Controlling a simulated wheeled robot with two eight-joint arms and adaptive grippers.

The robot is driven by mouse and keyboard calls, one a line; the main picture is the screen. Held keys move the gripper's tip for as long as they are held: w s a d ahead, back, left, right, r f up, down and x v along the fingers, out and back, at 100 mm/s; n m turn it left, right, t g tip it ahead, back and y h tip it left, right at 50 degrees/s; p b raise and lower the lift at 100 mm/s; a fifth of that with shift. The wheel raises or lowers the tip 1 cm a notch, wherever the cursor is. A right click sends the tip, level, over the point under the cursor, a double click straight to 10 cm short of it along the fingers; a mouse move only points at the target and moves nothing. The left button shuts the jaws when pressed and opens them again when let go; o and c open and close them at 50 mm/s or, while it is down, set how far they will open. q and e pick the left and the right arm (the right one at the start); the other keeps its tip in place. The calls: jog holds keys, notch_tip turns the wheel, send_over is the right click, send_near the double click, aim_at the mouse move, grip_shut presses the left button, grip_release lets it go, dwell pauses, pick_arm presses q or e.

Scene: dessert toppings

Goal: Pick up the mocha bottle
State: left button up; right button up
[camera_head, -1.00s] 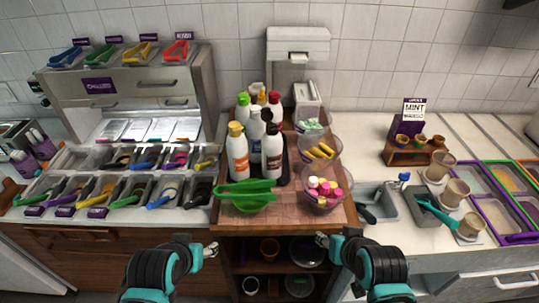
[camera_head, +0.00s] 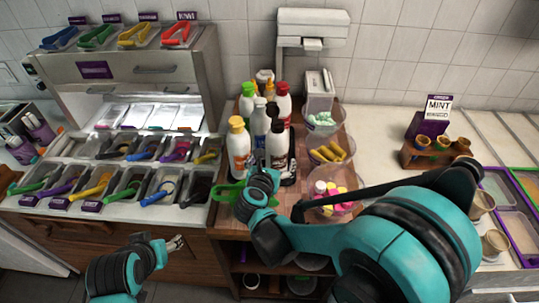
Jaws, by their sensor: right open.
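Several sauce bottles stand upright in a dark tray on the wooden counter in the head view. A white bottle with a yellow cap (camera_head: 239,150) is front left, a white-capped bottle (camera_head: 260,120) is in the middle, and a black-capped bottle (camera_head: 277,143) is front right. The labels are too small to read, so I cannot tell which is mocha. My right gripper (camera_head: 262,178) is open just in front of the front bottles and hides some of their lower parts. I cannot tell whether it touches one. My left gripper (camera_head: 177,243) is low, in front of the cabinet, away from the bottles.
Green tongs (camera_head: 226,192) lie beside my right gripper, partly hidden. Clear bowls of toppings (camera_head: 330,150) stand right of the bottles. Topping trays (camera_head: 120,180) fill the left counter. A cup rack with a mint sign (camera_head: 433,150) stands at the right.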

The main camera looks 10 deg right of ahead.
jog(key=b+x, duration=0.2)
jog(key=x, duration=0.4)
jog(key=shift+w+f, duration=0.2)
jog(key=shift+w, duration=0.05)
jog(key=shift+w+d+f, duration=0.1)
jog(key=shift+w+d, duration=0.05)
jog(key=shift+w, duration=0.25)
jog(key=shift+s, duration=0.1)
jog(key=shift+c, duration=1.1)
jog(key=c, duration=1)
